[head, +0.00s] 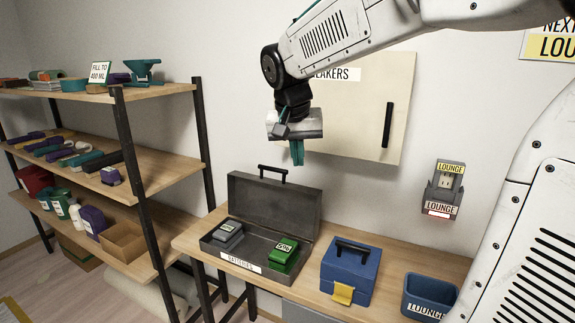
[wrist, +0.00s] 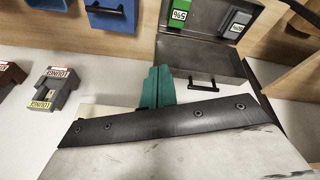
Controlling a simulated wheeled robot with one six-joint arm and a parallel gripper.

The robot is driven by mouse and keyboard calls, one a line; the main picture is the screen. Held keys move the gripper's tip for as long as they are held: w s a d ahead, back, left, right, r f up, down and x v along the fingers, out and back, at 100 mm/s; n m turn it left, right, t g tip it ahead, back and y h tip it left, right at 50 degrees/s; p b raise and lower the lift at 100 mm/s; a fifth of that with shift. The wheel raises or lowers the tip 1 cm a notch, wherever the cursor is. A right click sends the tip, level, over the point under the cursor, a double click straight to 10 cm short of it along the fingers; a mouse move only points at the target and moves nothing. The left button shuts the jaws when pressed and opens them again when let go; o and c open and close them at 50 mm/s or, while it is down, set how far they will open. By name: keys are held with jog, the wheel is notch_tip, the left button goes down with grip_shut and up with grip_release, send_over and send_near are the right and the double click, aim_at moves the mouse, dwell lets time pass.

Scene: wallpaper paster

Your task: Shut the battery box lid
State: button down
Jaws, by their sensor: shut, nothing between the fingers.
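The grey battery box (head: 226,255) stands on the wooden bench with a "BATTERIES" label on its front. Its lid (head: 268,207) is open, tilted up at the back, with a black handle (head: 273,171) on its top edge. A grey battery (head: 228,236) lies in the left of the box and a green one (head: 284,255) in the right. In the wrist view the lid (wrist: 200,68) and its handle (wrist: 203,87) show near my fingers. My gripper (head: 297,155) is shut and empty, pointing down above the lid, apart from it; its teal fingers also show in the wrist view (wrist: 158,75).
A blue toolbox (head: 347,270) with a yellow latch stands right of the box, then a blue "LOUNGE" bin (head: 428,295). A wall cabinet (head: 365,110) is behind my gripper. A loaded shelf rack (head: 150,180) stands at left. A lounge wall unit (head: 443,190) hangs at right.

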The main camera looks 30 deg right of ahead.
jog(key=w+d+f+m+h, duration=0.1)
jog(key=w+d+f+m, duration=0.15)
jog(key=w, duration=0.75)
jog(key=w+d+f+m+h, duration=0.15)
jog(key=w+d, duration=0.25)
jog(key=w, duration=0.5)
jog(key=shift+m+t+y, duration=0.3)
jog(key=shift+y, duration=0.05)
jog(key=x, duration=0.9)
jog(key=shift+w+d+f, duration=0.15)
jog(key=shift+d+f, duration=0.05)
